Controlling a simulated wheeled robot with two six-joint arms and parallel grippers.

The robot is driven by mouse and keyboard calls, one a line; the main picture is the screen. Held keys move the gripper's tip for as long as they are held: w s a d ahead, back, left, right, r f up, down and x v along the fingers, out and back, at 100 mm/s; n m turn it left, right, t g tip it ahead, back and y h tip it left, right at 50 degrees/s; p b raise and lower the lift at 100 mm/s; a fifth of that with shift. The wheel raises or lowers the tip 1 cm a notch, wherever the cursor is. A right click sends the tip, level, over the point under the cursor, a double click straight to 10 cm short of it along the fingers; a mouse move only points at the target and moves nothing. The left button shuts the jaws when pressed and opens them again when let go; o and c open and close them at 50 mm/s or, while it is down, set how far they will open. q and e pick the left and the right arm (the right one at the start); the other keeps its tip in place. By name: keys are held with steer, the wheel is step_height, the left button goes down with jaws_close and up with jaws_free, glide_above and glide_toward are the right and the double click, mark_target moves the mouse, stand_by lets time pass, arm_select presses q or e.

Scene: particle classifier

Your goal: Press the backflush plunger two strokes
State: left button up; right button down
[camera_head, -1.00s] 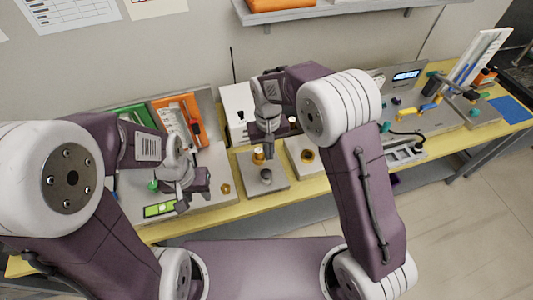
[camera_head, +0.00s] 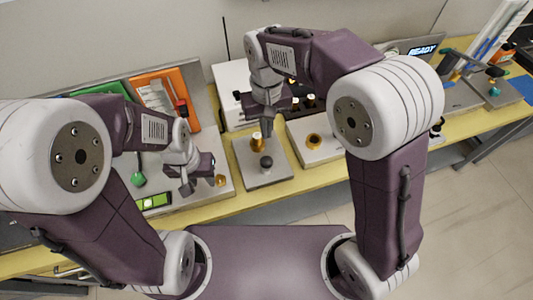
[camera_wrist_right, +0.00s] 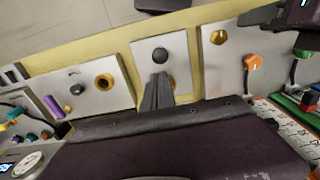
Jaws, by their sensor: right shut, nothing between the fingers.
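A small grey plate (camera_head: 250,179) on the bench carries a round black knob (camera_head: 266,162) and a gold-capped post (camera_head: 257,139). I cannot tell for sure which part is the backflush plunger. My right gripper (camera_head: 267,130) is shut and empty, pointing down over the back of this plate, beside the gold post. In the right wrist view, its closed fingers (camera_wrist_right: 157,92) cover part of the plate, with the black knob (camera_wrist_right: 159,55) clear beyond them. My left gripper (camera_head: 188,187) hangs over the left panel near a green knob (camera_head: 138,179); its jaw opening is unclear.
A white plate with a gold ring (camera_head: 314,141) lies right of the plunger plate. A white box (camera_head: 232,92) stands behind. Orange (camera_head: 165,96) and green trays sit at back left. A screen (camera_head: 424,50) reads READY at back right.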

mark_target(267, 160)
steer(key=f, duration=1.2)
steer(key=shift+s+b, duration=0.25)
steer(key=shift+b, duration=0.15)
arm_select(q)
steer(key=shift+s+f, duration=0.15)
steer(key=shift+f, duration=0.3)
arm_select(e)
steer(key=shift+f, duration=0.1)
arm_select(q)
steer(key=shift+f, duration=0.1)
arm_select(e)
steer(key=shift+f, duration=0.1)
